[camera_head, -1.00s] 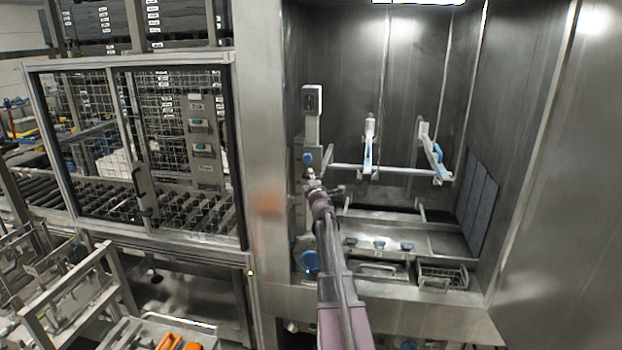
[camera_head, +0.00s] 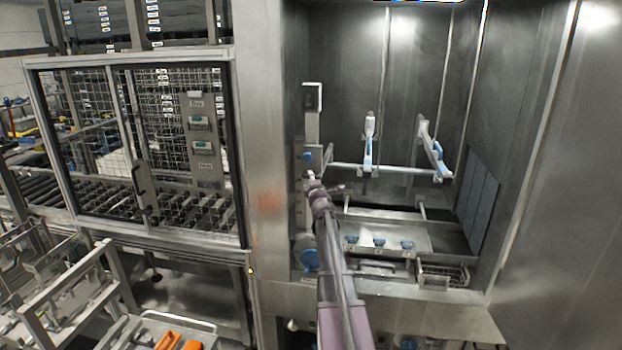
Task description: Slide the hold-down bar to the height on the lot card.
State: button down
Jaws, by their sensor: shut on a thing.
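The hold-down bar (camera_head: 392,170) is a thin pale horizontal bar inside the steel washer chamber. Two upright arms with blue parts, a left one (camera_head: 369,142) and a right one (camera_head: 434,150), stand on it. At its left is an upright post (camera_head: 311,128) with a blue knob (camera_head: 307,157). No lot card can be made out.
Below the bar are a tray with several blue-topped parts (camera_head: 379,243) and a small wire basket (camera_head: 444,273). A large blue knob (camera_head: 309,260) is at the lower left. A steel pillar (camera_head: 262,150) and mesh door (camera_head: 140,150) bound the left side.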

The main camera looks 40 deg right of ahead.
notch_tip(320, 180, down, 20)
jog(key=b, duration=1.9)
jog(key=shift+r, duration=0.2)
jog(key=c, duration=0.6)
grip_release()
jog(key=shift+c, duration=0.2)
jog(key=shift+r, duration=0.2)
